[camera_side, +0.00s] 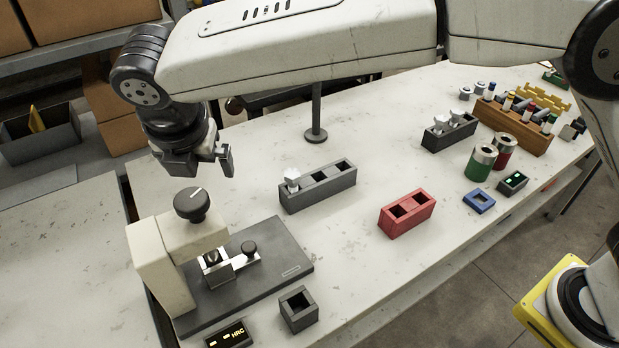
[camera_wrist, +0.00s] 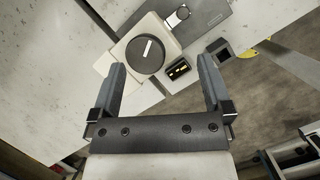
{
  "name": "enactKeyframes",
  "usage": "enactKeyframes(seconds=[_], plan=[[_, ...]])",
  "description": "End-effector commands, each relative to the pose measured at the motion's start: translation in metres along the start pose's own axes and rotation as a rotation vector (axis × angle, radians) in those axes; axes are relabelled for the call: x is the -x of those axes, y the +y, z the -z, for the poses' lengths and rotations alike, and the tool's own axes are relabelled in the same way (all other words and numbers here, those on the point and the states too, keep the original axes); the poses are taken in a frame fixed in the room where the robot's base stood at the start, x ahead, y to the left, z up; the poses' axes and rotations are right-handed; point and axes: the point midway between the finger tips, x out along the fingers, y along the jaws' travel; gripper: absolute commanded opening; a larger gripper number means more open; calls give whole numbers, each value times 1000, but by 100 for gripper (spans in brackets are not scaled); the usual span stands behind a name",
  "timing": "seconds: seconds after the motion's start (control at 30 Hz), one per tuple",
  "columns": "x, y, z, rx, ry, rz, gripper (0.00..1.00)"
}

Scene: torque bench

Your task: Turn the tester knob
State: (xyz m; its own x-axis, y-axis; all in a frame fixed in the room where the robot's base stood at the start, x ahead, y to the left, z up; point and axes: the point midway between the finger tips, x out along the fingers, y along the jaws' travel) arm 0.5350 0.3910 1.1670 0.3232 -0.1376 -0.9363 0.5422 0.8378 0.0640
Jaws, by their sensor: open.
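The tester (camera_side: 160,262) is a cream stand on a dark base plate at the near left of the bench. Its knob (camera_side: 191,204) is a dark round cap with a white line, on top of the tester's head. My gripper (camera_side: 208,170) is open and empty, above and behind the knob in the side view, apart from it. In the wrist view the knob (camera_wrist: 145,54) lies beyond the fingertips of my gripper (camera_wrist: 162,70), left of the middle between them, its white line slightly tilted. A small display (camera_side: 229,335) with lit characters sits by the base.
A small dark square holder (camera_side: 298,308) stands right of the tester's base. A grey block with sockets (camera_side: 318,186) and a red block (camera_side: 407,213) stand further right. A thin dark post (camera_side: 316,115) rises behind. Bench space between the blocks is clear.

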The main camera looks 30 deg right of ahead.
Motion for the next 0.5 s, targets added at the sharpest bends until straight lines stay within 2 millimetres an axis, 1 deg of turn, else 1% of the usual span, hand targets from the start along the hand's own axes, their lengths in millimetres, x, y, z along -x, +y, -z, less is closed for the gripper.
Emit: enactKeyframes(seconds=[0.1, 0.5], plan=[[-8, -12, -12, -81, 12, 5, 100], [-34, -51, -44, -354, 52, 20, 100]])
